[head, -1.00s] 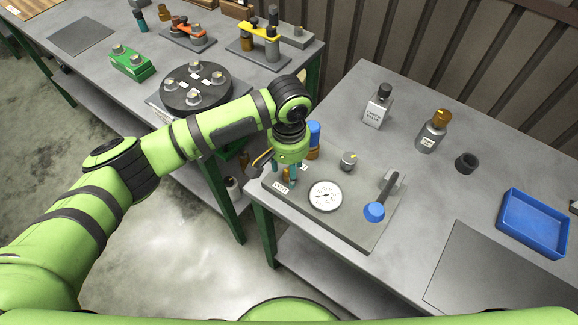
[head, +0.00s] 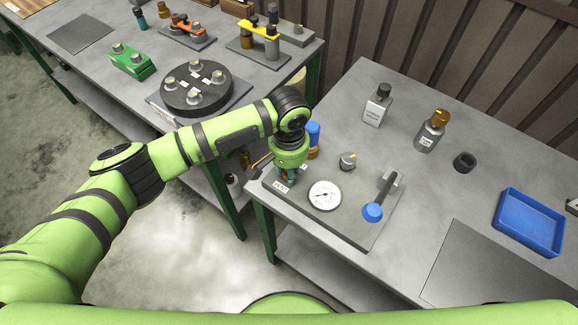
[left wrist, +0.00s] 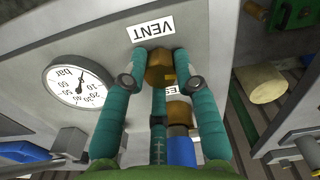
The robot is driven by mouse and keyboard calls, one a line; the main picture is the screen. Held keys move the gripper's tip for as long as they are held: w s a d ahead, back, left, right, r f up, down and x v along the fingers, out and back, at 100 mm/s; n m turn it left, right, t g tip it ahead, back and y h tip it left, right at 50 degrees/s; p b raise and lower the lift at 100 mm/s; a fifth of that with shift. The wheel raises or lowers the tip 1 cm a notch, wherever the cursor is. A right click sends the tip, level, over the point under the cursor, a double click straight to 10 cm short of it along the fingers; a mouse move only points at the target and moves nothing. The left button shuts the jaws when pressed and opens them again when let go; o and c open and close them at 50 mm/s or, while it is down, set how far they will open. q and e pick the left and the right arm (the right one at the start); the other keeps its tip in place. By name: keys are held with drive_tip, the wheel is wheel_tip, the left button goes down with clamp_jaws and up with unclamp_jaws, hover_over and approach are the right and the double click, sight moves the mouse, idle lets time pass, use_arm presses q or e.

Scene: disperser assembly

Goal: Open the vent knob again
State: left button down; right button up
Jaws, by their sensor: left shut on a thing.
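The vent knob (left wrist: 158,67) is brass-coloured and sits beside the "VENT" label (left wrist: 151,28) on a grey panel. My left gripper (left wrist: 160,72) is shut on the knob, with one teal finger on each side of it, in the left wrist view. In the head view my left gripper (head: 287,176) points down at the panel's left corner and mostly hides the knob. The knob's exact turn angle is hard to tell. My right gripper is in neither view.
The panel (head: 350,225) also carries a round gauge (head: 325,195), a small grey knob (head: 347,161) and a blue-ended lever (head: 372,212). A blue-capped part (head: 313,133) stands close behind my gripper. Bottles (head: 376,105) and a blue tray (head: 531,222) stand farther right.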

use_arm(q)
drive_tip(key=shift+w, duration=0.1)
drive_tip(key=c, duration=1)
unclamp_jaws()
drive_tip(key=shift+o, duration=0.2)
wheel_tip(320, 180, up, 12)
